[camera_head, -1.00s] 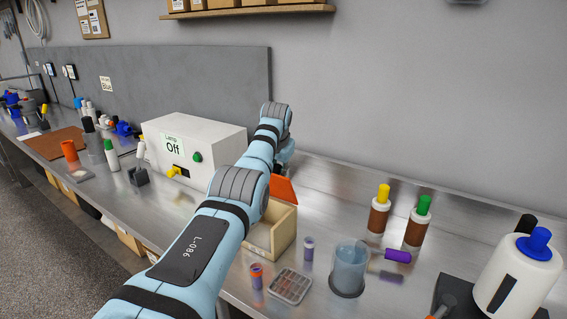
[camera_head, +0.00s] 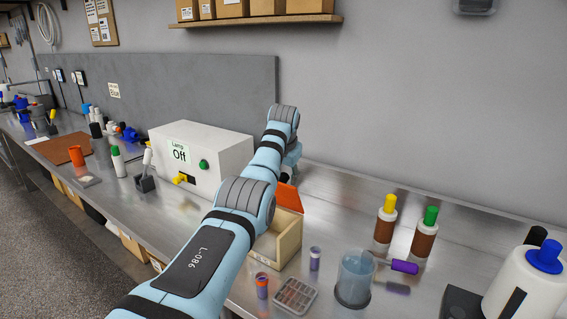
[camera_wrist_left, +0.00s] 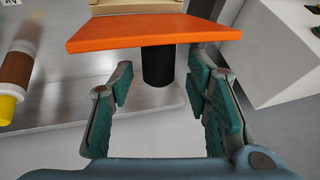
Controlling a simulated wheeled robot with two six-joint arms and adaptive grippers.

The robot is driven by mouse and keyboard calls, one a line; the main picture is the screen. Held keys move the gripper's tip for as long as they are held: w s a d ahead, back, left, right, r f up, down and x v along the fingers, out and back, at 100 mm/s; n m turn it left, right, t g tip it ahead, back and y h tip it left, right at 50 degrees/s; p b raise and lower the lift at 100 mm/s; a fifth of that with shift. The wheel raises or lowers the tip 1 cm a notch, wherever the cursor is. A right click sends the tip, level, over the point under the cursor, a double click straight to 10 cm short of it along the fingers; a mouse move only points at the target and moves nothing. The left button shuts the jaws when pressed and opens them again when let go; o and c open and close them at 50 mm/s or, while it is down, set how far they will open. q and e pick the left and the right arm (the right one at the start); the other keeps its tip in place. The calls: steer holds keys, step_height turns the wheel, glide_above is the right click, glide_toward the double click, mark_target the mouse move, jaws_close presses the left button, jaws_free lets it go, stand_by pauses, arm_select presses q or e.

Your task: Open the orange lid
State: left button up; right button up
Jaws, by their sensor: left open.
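The orange lid (camera_head: 288,197) stands raised at the back of a pale wooden box (camera_head: 289,237) on the bench. The box's top looks open, though my left arm hides part of it. In the left wrist view the orange lid (camera_wrist_left: 150,32) spans the top, with a dark cylinder (camera_wrist_left: 158,65) under it, perhaps a handle. My left gripper (camera_wrist_left: 160,78) is open, its two fingers apart with the cylinder between and beyond their tips; I cannot tell whether they touch it. In the head view it is mostly hidden behind its own arm. My right gripper is not in view.
A white lamp box (camera_head: 205,155) stands left of the wooden box. A beaker (camera_head: 354,278), a small vial (camera_head: 315,258) and a tray (camera_head: 296,296) sit at the right front. Brown bottles (camera_head: 385,222) stand farther right. The bench is clear behind the box toward the wall.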

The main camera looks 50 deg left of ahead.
arm_select(q)
steer(key=v, duration=1)
steer(key=shift+s, duration=0.1)
